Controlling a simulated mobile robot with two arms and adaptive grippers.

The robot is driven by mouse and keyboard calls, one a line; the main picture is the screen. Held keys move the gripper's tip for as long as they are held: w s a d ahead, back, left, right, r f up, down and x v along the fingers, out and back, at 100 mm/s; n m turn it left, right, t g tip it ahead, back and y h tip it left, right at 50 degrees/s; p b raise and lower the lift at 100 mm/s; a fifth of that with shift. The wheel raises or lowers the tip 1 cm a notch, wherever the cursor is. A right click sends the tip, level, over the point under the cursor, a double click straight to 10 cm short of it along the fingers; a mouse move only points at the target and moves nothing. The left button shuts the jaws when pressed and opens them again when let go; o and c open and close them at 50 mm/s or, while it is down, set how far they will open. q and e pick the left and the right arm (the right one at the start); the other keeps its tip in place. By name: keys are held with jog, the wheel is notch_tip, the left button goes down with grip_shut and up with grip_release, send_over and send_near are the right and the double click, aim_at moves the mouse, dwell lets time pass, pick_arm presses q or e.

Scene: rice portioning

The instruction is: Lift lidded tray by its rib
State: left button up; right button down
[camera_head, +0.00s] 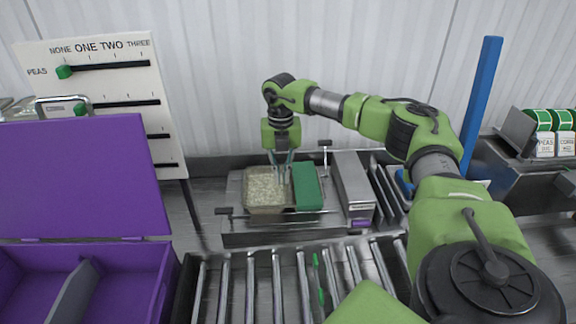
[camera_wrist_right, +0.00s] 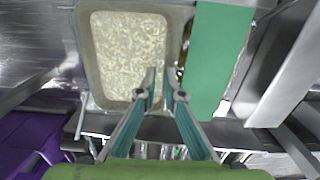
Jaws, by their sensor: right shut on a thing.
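The tray (camera_head: 268,209) sits in a metal fixture at the centre of the head view. Its left part shows pale rice under or within a beige rim (camera_wrist_right: 84,50). A flat green panel (camera_head: 307,187) lies along its right side and also shows in the right wrist view (camera_wrist_right: 217,60). My right gripper (camera_head: 282,170) points down at the right edge of the rice part, beside the green panel. Its teal fingers (camera_wrist_right: 164,85) are close together, shut on the tray's rib, which they mostly hide. My left gripper is not in view.
A grey metal block (camera_head: 352,185) stands right of the fixture. Metal rollers (camera_head: 250,285) run in front. A purple bin with raised lid (camera_head: 80,175) is at left, a slider board (camera_head: 110,100) behind it. A blue post (camera_head: 482,100) and packs (camera_head: 545,130) are at right.

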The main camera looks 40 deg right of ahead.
aim_at(282, 179)
jog(key=shift+r, duration=0.2)
dwell(0.3)
jog(key=shift+r+p, duration=1.95)
jog(key=shift+r, duration=0.15)
